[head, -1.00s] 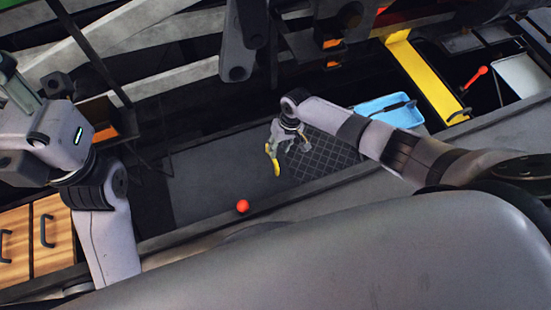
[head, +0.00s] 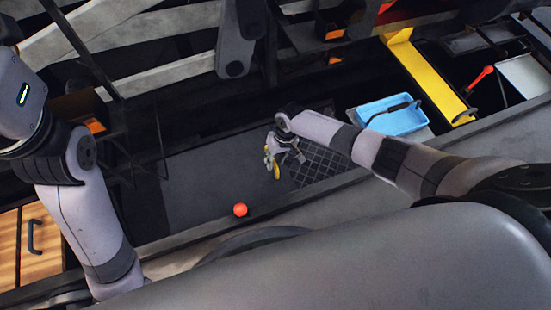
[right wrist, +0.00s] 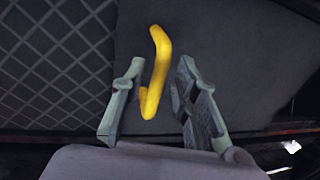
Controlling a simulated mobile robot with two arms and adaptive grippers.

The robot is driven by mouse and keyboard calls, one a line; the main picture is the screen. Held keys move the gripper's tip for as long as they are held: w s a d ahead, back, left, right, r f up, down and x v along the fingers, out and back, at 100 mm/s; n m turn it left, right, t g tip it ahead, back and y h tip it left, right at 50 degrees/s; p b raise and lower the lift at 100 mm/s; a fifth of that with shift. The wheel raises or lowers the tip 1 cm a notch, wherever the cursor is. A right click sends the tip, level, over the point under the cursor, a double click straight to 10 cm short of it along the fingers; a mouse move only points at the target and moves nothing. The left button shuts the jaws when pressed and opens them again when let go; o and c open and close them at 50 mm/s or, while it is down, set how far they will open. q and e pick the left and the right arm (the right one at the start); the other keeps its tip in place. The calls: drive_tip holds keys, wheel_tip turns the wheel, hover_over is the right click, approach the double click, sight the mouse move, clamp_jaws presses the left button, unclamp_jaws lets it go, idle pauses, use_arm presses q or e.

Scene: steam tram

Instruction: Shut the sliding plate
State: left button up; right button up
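The sliding plate (head: 205,182) is a flat dark grey panel in the floor, left of a mesh grate (head: 325,163) in the head view. The plate (right wrist: 225,60) also shows at the right in the right wrist view, with the grate (right wrist: 50,60) at the left. A yellow bent handle (right wrist: 158,62) stands on the plate near the grate; part of it shows in the head view (head: 277,172). My right gripper (right wrist: 161,68) is open, with one finger on each side of the handle and gaps visible. My left arm shows at the left, but its gripper is out of view.
A red ball (head: 240,210) lies by the front ledge. A blue tray (head: 392,116), a yellow channel (head: 425,72) and a red-handled lever (head: 480,78) are at the right. A wooden drawer front (head: 40,245) is at the lower left.

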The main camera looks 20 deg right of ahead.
clamp_jaws()
idle(0.6)
